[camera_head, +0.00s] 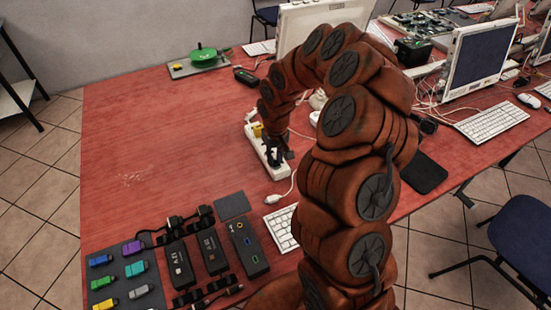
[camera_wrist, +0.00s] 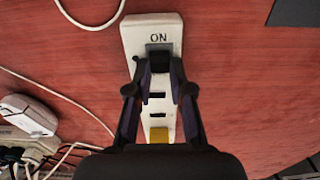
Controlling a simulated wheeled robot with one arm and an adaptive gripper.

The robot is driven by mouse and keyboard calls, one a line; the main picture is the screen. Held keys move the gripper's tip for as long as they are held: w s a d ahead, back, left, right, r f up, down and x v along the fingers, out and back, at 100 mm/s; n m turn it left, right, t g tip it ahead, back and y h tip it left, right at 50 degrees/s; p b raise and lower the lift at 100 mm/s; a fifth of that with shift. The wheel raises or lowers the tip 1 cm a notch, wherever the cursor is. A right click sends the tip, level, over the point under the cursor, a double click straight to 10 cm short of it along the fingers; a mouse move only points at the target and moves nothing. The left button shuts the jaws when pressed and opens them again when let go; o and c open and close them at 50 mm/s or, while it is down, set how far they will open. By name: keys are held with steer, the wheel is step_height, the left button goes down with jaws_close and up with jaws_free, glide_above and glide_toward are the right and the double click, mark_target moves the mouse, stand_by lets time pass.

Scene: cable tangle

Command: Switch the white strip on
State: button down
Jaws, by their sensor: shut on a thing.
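The white strip (camera_head: 278,173) lies on the red table, under the end of my arm. In the wrist view the white strip (camera_wrist: 131,33) runs down the picture, with "ON" printed at its top end beside a dark switch (camera_wrist: 158,48). I cannot tell which way the switch is tipped. A yellow plug (camera_wrist: 158,134) sits further down the strip and also shows in the head view (camera_head: 257,130). My gripper (camera_wrist: 158,64) is shut on the strip, its fingertips at either side by the switch. In the head view my gripper (camera_head: 273,150) hides part of the strip.
White cables lie beside the strip, one with a loose white plug (camera_head: 272,198). Black boxes (camera_head: 213,252) and coloured sticks (camera_head: 133,268) lie at the near left. A green round thing (camera_head: 203,54) is at the back. Monitors and keyboards stand right. The table's left middle is clear.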

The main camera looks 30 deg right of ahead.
steer(key=shift+s+f+t+b, duration=0.15)
steer(key=shift+t+b, duration=0.95)
steer(key=shift+b, duration=1.8)
steer(key=shift+t+b, duration=0.4)
steer(key=shift+b, duration=0.45)
steer(key=shift+s+r+b, duration=0.15)
steer(key=shift+r+b, duration=0.15)
steer(key=shift+b, duration=0.1)
steer(key=c, duration=1)
jaws_free()
steer(key=shift+c, duration=0.2)
steer(key=shift+s+r, duration=0.1)
steer(key=v, duration=1.1)
steer(key=shift+s+r, duration=0.25)
steer(key=shift+s, duration=0.1)
